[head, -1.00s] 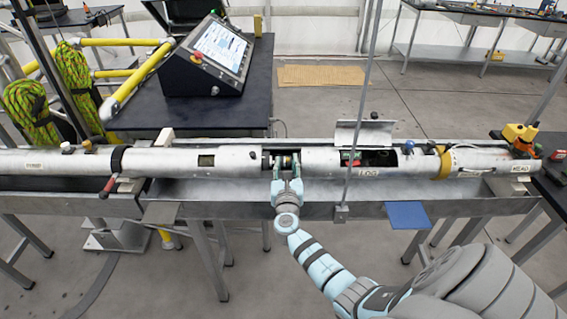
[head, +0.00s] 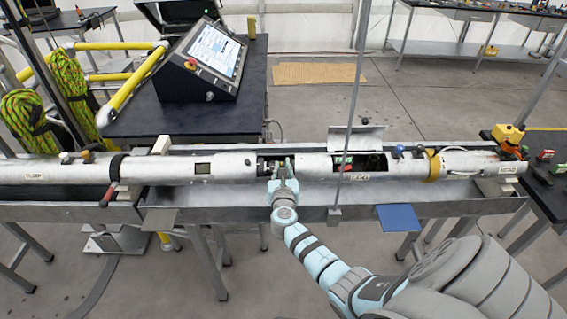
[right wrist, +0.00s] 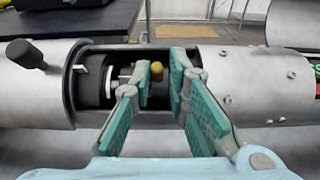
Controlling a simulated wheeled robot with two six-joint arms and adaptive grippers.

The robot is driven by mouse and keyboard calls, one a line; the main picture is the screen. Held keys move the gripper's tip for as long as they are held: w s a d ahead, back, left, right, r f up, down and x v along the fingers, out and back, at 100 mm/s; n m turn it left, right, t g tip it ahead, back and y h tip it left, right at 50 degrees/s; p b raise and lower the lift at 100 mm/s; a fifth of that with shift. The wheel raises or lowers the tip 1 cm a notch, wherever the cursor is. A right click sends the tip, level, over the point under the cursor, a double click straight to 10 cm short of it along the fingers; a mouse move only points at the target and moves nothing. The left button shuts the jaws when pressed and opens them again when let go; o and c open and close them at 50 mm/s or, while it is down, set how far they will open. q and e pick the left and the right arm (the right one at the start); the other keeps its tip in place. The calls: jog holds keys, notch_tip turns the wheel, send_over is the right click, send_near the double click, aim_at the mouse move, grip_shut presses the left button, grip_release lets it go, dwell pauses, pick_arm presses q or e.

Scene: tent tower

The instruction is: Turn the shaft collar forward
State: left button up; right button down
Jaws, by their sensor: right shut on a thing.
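A long silvery tube (head: 235,171) lies across the bench, with a gap in its middle that shows the inner shaft. The shaft collar (right wrist: 159,88) is a dark part in this gap, mostly hidden by my fingers. A small brass-coloured knob (right wrist: 157,66) shows between the fingertips. My right gripper (head: 276,165) reaches into the gap from the front. In the right wrist view its teal fingers (right wrist: 164,78) stand on either side of the collar, shut on it. A black ring and pale metal parts (right wrist: 95,85) sit left of the fingers. My left gripper is not in view.
A raised flap (head: 356,138) stands over an open window right of the gap. A thin upright pole (head: 353,100) rises in front of the tube, right of my gripper. A console (head: 205,60) stands on a black table behind. A blue plate (head: 398,218) juts from the bench.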

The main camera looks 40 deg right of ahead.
jog(key=shift+w+r+g+p, duration=0.15)
jog(key=shift+r+g+p, duration=0.15)
jog(key=shift+r+p, duration=0.2)
jog(key=shift+w+d+r+g+y, duration=0.1)
jog(key=shift+w+g+y, duration=0.05)
jog(key=shift+g+y, duration=0.2)
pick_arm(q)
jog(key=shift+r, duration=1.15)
pick_arm(e)
jog(key=shift+w+d+r+g+y, duration=0.25)
jog(key=shift+w+g+y, duration=0.2)
jog(key=shift+g+y, duration=0.35)
jog(key=shift+w+d+r+g+y, duration=0.15)
jog(key=shift+w+d+g+y, duration=0.25)
jog(key=shift+g+y, duration=0.35)
jog(key=c, duration=1.7)
grip_release()
jog(key=shift+a, duration=0.1)
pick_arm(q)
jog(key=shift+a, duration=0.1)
pick_arm(e)
jog(key=shift+a, duration=0.1)
jog(key=shift+f, duration=0.1)
